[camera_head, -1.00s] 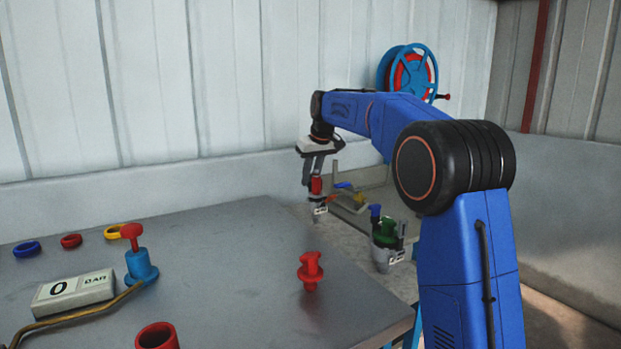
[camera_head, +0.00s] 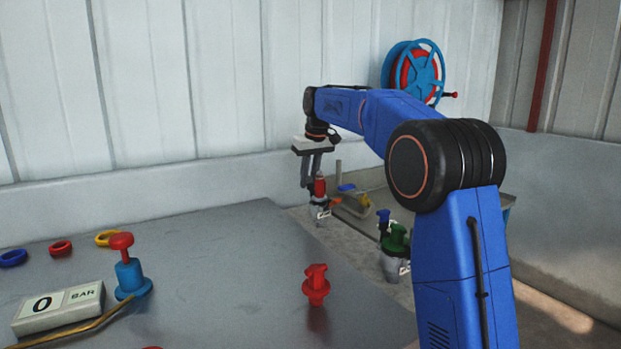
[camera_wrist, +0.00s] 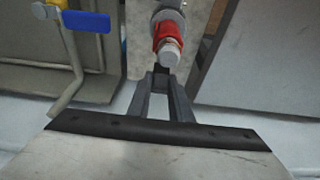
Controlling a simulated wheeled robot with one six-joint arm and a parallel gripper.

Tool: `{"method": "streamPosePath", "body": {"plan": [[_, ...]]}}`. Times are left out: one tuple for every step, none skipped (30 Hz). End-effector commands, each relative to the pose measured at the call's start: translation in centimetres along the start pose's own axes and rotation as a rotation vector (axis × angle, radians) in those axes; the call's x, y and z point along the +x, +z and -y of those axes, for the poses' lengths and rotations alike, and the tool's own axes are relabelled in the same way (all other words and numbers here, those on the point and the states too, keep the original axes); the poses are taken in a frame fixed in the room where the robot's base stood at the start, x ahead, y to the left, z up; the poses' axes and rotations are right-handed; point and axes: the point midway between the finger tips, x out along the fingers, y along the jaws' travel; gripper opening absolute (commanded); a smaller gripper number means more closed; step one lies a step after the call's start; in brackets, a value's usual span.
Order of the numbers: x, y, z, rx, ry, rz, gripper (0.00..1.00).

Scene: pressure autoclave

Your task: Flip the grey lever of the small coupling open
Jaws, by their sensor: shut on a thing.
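The small coupling (camera_head: 320,209) has a red part and a grey lower body, low in front of the back wall in the head view. In the wrist view its red collar (camera_wrist: 168,32) and round grey end lie just beyond the fingertips. My gripper (camera_head: 318,180) points down at it. In the wrist view my gripper (camera_wrist: 160,72) has its fingers converging and shut on a small part of the coupling. The fingers mostly hide that part, so I cannot tell the grey lever's outline or angle.
A larger green-topped coupling (camera_head: 395,245) stands to the right, close to my arm. A blue-handled valve (camera_wrist: 86,21) on a bent pipe is left of my fingers. The metal table (camera_head: 225,270) holds a red plug (camera_head: 316,285) and a blue-red fitting (camera_head: 130,274).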

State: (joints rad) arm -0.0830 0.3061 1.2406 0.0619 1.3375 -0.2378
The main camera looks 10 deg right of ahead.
Motion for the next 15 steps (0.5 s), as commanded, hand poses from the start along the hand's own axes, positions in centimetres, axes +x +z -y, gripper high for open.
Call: {"method": "streamPosePath", "body": {"plan": [[0.4, -0.5, 0.0, 0.0, 0.001, -0.003, 0.0], [0.6, -0.7, -0.1, 0.0, 0.001, -0.003, 0.0], [0.7, -0.9, -0.1, 0.0, 0.001, -0.003, 0.0], [0.9, -1.0, -0.1, 0.0, 0.001, -0.004, 0.0], [1.0, -1.1, 0.0, 0.0, 0.001, -0.003, 0.0], [1.2, -1.3, 0.0, 0.0, 0.001, -0.003, 0.0], [1.4, -1.4, -0.1, 0.0, 0.001, -0.003, 0.0], [1.6, -1.5, 0.0, 0.0, 0.0, -0.003, 0.0], [1.8, -1.7, -0.1, 0.0, 0.0, -0.002, 0.0], [1.9, -1.8, -0.1, 0.0, 0.0, -0.002, 0.0], [2.1, -1.8, -0.1, 0.0, 0.0, -0.002, 0.0], [2.3, -1.9, -0.1, 0.0, 0.0, -0.002, 0.0], [2.4, -2.0, -0.1, 0.0, 0.0, -0.002, 0.0], [2.5, -2.1, -0.1, 0.0, 0.0, -0.002, 0.0], [2.6, -2.1, -0.1, 0.0, 0.0, -0.002, 0.0]]}}
